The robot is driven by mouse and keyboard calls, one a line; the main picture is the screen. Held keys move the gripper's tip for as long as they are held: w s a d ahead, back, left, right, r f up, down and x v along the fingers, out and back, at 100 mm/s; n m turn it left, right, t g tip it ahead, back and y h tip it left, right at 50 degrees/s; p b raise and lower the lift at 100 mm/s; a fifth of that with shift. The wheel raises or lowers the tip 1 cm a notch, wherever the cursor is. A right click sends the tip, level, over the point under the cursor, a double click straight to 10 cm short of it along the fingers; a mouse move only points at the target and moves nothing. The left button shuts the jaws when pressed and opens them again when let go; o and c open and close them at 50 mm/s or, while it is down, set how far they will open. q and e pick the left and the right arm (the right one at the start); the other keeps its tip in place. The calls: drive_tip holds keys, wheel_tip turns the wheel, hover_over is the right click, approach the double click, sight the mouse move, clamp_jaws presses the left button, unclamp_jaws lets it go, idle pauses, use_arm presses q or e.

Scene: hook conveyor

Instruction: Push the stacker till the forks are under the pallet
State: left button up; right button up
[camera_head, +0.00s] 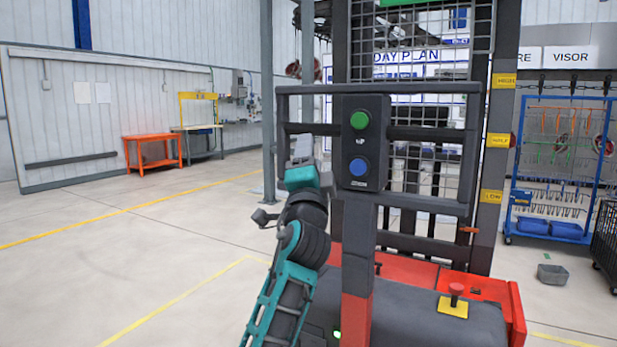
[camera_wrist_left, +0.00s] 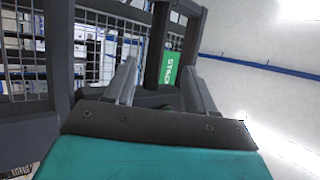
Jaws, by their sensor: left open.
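The stacker stands close in front of me, with a dark frame handle (camera_head: 430,206), a control panel (camera_head: 360,145) with green and blue buttons, a mesh mast (camera_head: 481,150) and a red base (camera_head: 420,272). My left gripper (camera_head: 300,152) is at the left side of the handle frame, its fingers pointing up. In the left wrist view the two fingers (camera_wrist_left: 160,85) are apart, with a dark bar of the stacker behind and between them. I cannot tell whether they touch it. The forks and the pallet are hidden behind the stacker. My right gripper is out of view.
An orange table (camera_head: 152,150) and a workbench (camera_head: 200,130) stand at the back left. A blue rack (camera_head: 560,170) and a small grey bin (camera_head: 552,274) are at the right. The left floor is clear.

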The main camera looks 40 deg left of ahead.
use_arm(q)
drive_tip(key=v, duration=0.4)
idle(0.5)
drive_tip(key=w+d+f+h, duration=0.1)
drive_tip(key=d+f+h, duration=0.3)
drive_tip(key=f, duration=0.5)
drive_tip(key=d+f+m+g+h, duration=0.1)
drive_tip(key=d+f+h, duration=0.2)
drive_tip(key=f, duration=0.5)
drive_tip(key=w+d+f+h, duration=0.1)
drive_tip(key=d+f+h, duration=0.3)
drive_tip(key=f, duration=0.5)
drive_tip(key=s+d+f+n+g+h, duration=0.2)
drive_tip(key=s+d+f, duration=0.2)
drive_tip(key=s+f, duration=0.2)
drive_tip(key=s+d+f+n+g+h, duration=0.1)
drive_tip(key=s+d+f+g+h, duration=0.1)
drive_tip(key=s+d+f, duration=0.2)
drive_tip(key=s+d+f+n+g+h+p, duration=0.1)
drive_tip(key=s+d+f, duration=0.4)
drive_tip(key=s+f, duration=0.5)
wheel_tip(320, 180, down, 4)
drive_tip(key=shift+f+n+g+h, duration=0.1)
drive_tip(key=shift+n+g+h, duration=0.7)
drive_tip(key=shift+g+h, duration=0.1)
